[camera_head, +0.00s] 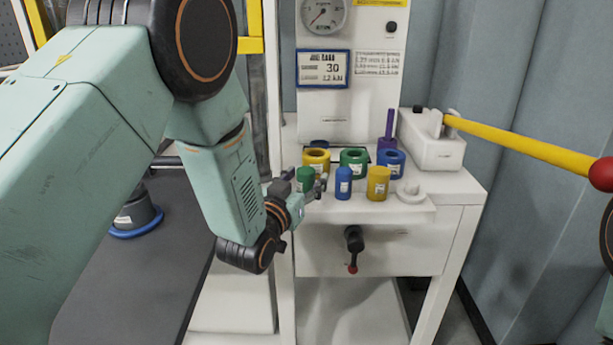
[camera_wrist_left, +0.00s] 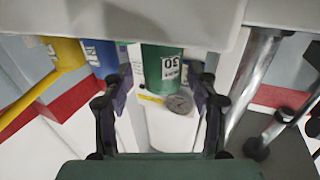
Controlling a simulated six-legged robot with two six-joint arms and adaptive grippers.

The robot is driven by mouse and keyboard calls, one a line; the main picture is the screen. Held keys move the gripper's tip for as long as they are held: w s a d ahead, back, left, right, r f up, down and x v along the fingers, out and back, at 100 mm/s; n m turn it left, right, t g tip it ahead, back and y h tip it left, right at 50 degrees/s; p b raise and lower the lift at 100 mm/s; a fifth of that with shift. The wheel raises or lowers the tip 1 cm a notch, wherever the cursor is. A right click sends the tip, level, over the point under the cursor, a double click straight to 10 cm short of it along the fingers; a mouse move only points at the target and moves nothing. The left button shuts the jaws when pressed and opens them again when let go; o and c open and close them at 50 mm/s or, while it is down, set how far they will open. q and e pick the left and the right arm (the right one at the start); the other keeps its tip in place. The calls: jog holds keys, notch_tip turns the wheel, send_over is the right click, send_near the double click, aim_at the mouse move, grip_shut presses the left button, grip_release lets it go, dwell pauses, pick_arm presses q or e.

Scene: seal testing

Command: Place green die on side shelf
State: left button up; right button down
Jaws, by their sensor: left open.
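The green die (camera_head: 305,178) is a small green cylinder with a white label, at the left end of the front row on the white machine's ledge. My left gripper (camera_head: 306,184) is open, with its fingertips on either side of this die. In the left wrist view the green die (camera_wrist_left: 162,66), its label reading 30, shows between the two open fingers (camera_wrist_left: 158,92); gaps seem to remain beside it. Which surface is the side shelf is unclear. My right gripper is not in view.
A blue cylinder (camera_head: 343,183) and a yellow cylinder (camera_head: 378,184) stand to the right. A yellow lever (camera_head: 520,143) crosses the right side. A dark bench (camera_head: 130,290) lies left.

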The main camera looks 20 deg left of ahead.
aim_at(303, 181)
pick_arm(q)
jog(key=shift+s+a+p, duration=0.15)
jog(key=shift+s+a, duration=0.05)
jog(key=shift+s, duration=1.35)
jog(key=shift+s+a+p, duration=0.15)
jog(key=shift+s, duration=1.4)
jog(key=shift+w+f, duration=0.1)
